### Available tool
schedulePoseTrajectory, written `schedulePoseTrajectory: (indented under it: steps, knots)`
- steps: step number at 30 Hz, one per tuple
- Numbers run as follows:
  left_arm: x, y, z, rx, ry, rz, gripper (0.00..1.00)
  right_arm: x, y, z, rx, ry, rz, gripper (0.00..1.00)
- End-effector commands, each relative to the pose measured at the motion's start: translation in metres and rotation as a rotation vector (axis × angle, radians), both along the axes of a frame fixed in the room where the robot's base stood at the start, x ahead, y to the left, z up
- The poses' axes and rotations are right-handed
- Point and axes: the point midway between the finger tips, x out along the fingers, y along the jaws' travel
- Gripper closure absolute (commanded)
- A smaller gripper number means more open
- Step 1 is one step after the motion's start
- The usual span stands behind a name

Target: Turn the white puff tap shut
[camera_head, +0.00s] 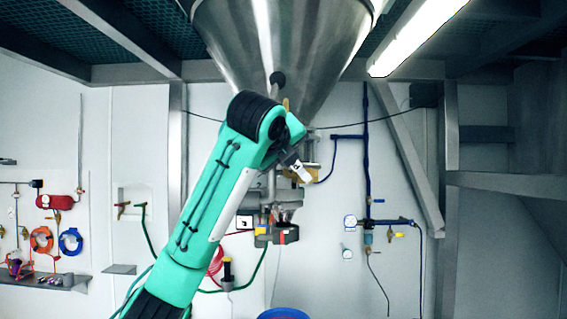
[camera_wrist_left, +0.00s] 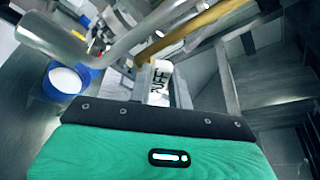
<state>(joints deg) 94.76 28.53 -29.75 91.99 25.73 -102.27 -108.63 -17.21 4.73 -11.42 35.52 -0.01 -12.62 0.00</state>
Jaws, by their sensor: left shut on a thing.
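The white puff tap (camera_wrist_left: 161,77) shows as a white handle with black "PUFF" lettering in the left wrist view. Its white end also shows in the head view (camera_head: 302,172), below the steel cone. My left gripper (camera_wrist_left: 160,92) is shut on this handle, with a grey finger on either side of it. In the head view my left gripper (camera_head: 291,158) is at the pipework under the cone, partly hidden by my own green arm. The valve body behind the handle is mostly hidden. My right gripper is in neither view.
A large steel cone (camera_head: 300,45) hangs just above my arm. Pipework with a dark and red fitting (camera_head: 280,233) is below the gripper. A blue tub (camera_head: 283,314) stands lower; it holds white powder in the wrist view (camera_wrist_left: 65,80). A brass-coloured bar (camera_wrist_left: 190,28) passes close by.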

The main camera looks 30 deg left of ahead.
Motion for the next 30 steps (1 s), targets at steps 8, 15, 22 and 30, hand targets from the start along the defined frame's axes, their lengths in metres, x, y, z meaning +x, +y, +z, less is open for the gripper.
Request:
schedulePoseTrajectory:
  steps: [8, 15, 22, 30]
  knots:
    - [0.005, -0.012, 0.009, 0.239, 0.117, 0.002, 1.0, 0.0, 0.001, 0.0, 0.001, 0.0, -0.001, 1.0]
    - [0.011, -0.023, 0.012, 0.423, 0.206, 0.0, 1.0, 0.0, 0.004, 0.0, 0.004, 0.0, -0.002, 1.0]
    - [0.015, -0.03, 0.012, 0.552, 0.271, -0.001, 1.0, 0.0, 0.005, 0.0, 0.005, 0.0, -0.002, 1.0]
    - [0.017, -0.035, 0.012, 0.632, 0.31, -0.002, 1.0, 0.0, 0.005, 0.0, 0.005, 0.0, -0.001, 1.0]
